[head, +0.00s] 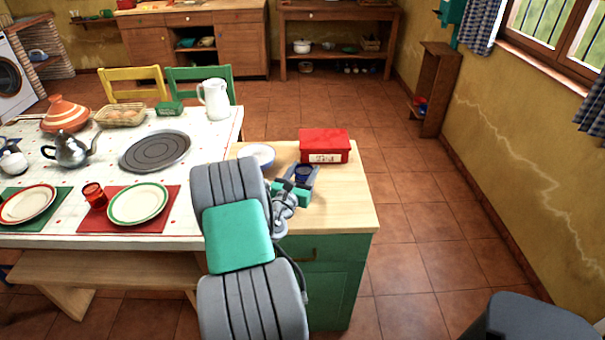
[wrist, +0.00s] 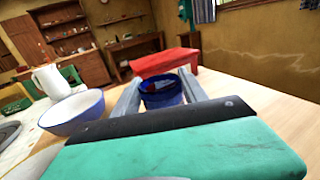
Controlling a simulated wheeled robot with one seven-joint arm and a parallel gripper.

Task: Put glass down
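A dark blue glass (head: 303,172) is upright between the two fingers of my gripper (head: 299,180), over the wooden top of the green counter (head: 345,207). In the wrist view the blue glass (wrist: 161,92) fills the gap between the fingers of my gripper (wrist: 160,94), which touch it on both sides. Its lower part is partly hidden by the gripper body. I cannot tell whether its base touches the counter.
A red box (head: 324,145) stands just behind the glass, and a white-and-blue bowl (head: 258,156) stands to its left. The counter's front right is bare. The dining table (head: 212,139) adjoins on the left, with plates, a red glass (head: 93,194) and a white pitcher (head: 214,99).

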